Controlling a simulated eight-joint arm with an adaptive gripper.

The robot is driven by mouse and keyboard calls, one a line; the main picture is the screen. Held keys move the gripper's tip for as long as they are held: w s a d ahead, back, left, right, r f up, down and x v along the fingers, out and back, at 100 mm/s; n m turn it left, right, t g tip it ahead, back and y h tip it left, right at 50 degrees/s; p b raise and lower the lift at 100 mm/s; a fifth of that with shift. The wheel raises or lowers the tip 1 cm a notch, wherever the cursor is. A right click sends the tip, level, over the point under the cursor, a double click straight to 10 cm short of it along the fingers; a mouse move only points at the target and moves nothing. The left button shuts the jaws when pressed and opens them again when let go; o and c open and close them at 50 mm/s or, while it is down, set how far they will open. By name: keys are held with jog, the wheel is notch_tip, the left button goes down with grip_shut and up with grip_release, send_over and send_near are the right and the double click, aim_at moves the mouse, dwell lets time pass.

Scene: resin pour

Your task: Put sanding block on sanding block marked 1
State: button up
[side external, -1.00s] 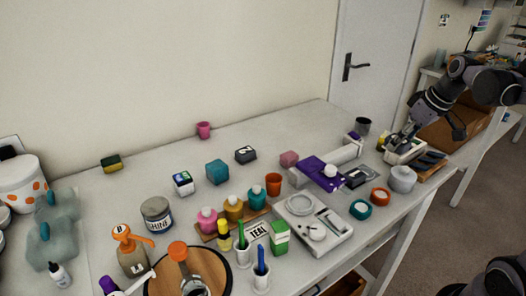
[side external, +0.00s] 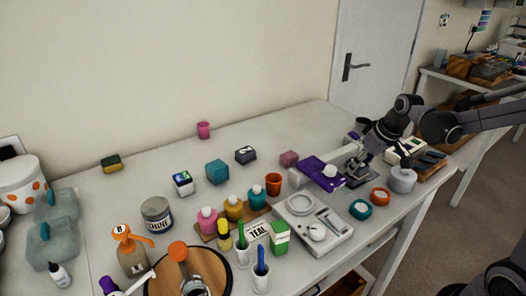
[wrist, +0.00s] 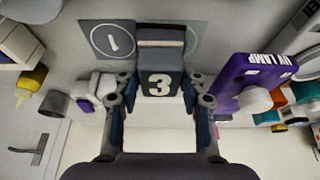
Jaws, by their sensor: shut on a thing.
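My gripper (wrist: 160,82) is shut on a dark grey sanding block (wrist: 160,62) with a white 3 on its face. The block sits between both fingers in the wrist view. Beyond it lies a flat grey square marked 1 (wrist: 113,40), just left of the held block. Another grey patch (wrist: 192,38) shows to the right of the block, which hides the area between them. I cannot tell whether the block touches the surface beneath. In the side view my gripper (side external: 357,174) is low over the table beside the purple box, and it hides most of the block.
The purple UV lamp box (wrist: 245,75) is close on the right in the wrist view. A white and purple item (wrist: 92,88) and a grey cup (wrist: 53,103) are to the left. In the side view, a white jar (side external: 402,180) and teal (side external: 361,209) and orange (side external: 381,197) rolls stand near.

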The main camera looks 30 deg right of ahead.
jog(key=shift+f, duration=0.25)
jog(key=o, duration=1.2)
jog(key=shift+c, duration=0.2)
jog(key=v, duration=1.2)
jog(key=s+a+f+t, duration=0.1)
jog(key=s+a+f, duration=0.2)
jog(key=a, duration=0.3)
jog(key=s+a+f+t, duration=0.1)
jog(key=s+a+f, duration=0.2)
jog(key=a, duration=0.3)
jog(key=shift+s+a+t, duration=0.25)
jog(key=shift+t, duration=0.05)
